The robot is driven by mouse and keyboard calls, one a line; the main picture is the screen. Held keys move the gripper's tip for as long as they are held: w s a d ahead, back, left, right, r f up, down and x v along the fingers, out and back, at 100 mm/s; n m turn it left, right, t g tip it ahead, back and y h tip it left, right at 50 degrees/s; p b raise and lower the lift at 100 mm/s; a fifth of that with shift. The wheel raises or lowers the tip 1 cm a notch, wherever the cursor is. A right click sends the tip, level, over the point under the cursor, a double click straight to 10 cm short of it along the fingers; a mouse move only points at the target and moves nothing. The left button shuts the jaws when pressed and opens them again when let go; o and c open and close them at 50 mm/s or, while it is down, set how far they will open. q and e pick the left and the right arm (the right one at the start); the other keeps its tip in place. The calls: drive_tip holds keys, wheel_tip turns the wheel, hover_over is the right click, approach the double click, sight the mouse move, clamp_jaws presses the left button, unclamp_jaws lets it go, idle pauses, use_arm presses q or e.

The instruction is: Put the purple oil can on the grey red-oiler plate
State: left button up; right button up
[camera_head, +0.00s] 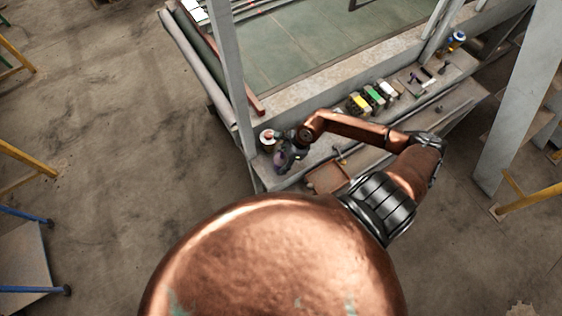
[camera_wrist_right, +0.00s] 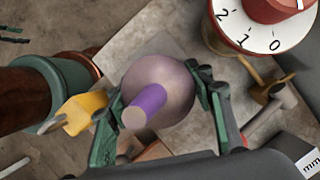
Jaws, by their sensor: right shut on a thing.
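The purple oil can (camera_wrist_right: 170,82) has a round, dull purple body and a brighter purple spout pointing toward the wrist camera. My right gripper (camera_wrist_right: 160,108) is shut on it, one green finger on each side. In the head view my right gripper (camera_head: 287,152) is over the left end of the workbench, and the oil can (camera_head: 279,160) shows as a small purple patch. A pale grey flat patch (camera_wrist_right: 128,48) lies beneath the can; I cannot tell whether it is the grey plate or whether the can touches it. My left gripper is out of view.
A white dial with a red knob (camera_wrist_right: 262,27) stands close by at upper right in the wrist view. A yellow-ended tool (camera_wrist_right: 82,111) lies left of the can. Yellow, green and white items (camera_head: 374,97) line the bench (camera_head: 330,128); a grey post (camera_head: 232,75) rises behind.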

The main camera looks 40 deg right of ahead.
drive_tip(key=shift+f, duration=0.1)
drive_tip(key=o, duration=1.4)
drive_tip(key=shift+r, duration=0.3)
drive_tip(key=b+v, duration=0.2)
drive_tip(key=v, duration=0.9)
drive_tip(key=shift+s+d+r+b, duration=0.15)
drive_tip(key=shift+d+r+b, duration=0.05)
drive_tip(key=shift+r+b, duration=0.15)
drive_tip(key=shift+a+f, duration=0.1)
